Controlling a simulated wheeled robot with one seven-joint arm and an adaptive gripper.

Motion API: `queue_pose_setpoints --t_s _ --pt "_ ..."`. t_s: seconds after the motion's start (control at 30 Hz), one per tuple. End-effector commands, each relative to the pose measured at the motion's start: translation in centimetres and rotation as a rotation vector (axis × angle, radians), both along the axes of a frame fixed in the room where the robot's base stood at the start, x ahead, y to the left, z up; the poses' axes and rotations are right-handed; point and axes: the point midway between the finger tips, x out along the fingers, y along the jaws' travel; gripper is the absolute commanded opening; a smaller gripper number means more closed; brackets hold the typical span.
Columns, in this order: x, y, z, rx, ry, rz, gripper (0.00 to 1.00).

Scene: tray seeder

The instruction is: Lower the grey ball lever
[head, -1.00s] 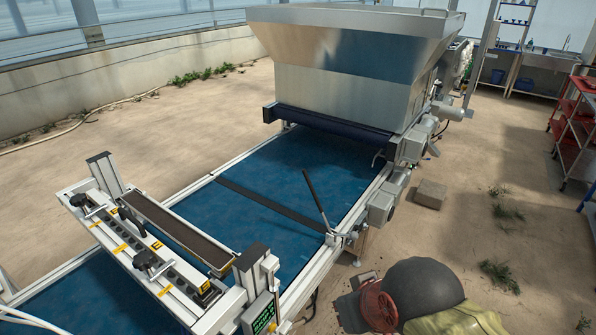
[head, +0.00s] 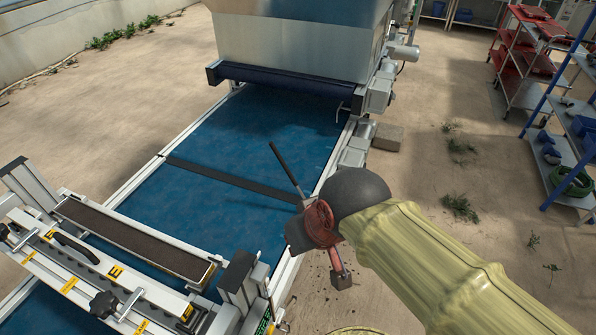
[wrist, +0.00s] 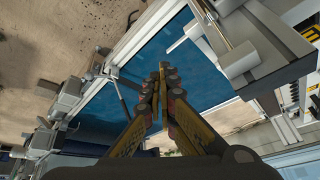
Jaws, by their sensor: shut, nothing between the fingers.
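A dark grey lever (head: 285,165) stands tilted on the right rail of the blue belt, its upper end leaning left over the belt. I cannot make out a ball on it. Its foot is near my wrist in the picture and partly hidden. In the wrist view a thin dark rod (wrist: 120,95), probably the same lever, is left of my fingers and apart from them. My gripper (wrist: 163,72) is shut and empty, pointing over the belt edge. In the head view my gripper (head: 341,277) hangs beside the right rail, right of and below the lever.
A steel hopper (head: 290,40) with a dark roller (head: 285,82) stands at the far end of the belt (head: 245,145). A cross frame with clamps (head: 105,305) spans the near end. Motor boxes (head: 352,150) line the right rail.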

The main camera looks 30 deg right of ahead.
Motion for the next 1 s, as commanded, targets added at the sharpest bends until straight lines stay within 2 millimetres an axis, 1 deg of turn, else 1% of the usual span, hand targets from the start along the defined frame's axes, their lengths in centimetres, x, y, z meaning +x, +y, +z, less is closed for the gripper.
queue_pose_setpoints --t_s 0.17,0.27,0.37,0.47,0.5,0.57,0.6,0.67,0.7,0.8,0.9,1.0 --pt "2.1 -0.2 -1.5 0.28 0.151 -0.32 0.0" --pt "4.2 -0.7 -2.2 0.493 0.237 -0.561 0.0" --pt "6.7 -2.0 -2.6 0.716 0.306 -0.808 0.0" --pt "9.4 -4.4 -2.9 0.947 0.356 -1.054 0.0" --pt "10.5 -5.7 -3.1 1.041 0.372 -1.151 0.0" --pt "12.0 -8.0 -3.3 1.182 0.386 -1.291 0.0" --pt "12.8 -9.5 -3.4 1.274 0.394 -1.379 0.0" --pt "13.9 -12.1 -3.7 1.405 0.397 -1.497 0.0" --pt "14.5 -13.8 -3.9 1.486 0.395 -1.566 0.0" --pt "15.3 -17.4 -4.4 1.655 0.386 -1.701 0.0" --pt "15.6 -20.1 -4.7 1.77 0.372 -1.783 0.0" --pt "15.7 -21.4 -5.0 1.827 0.365 -1.823 0.0"
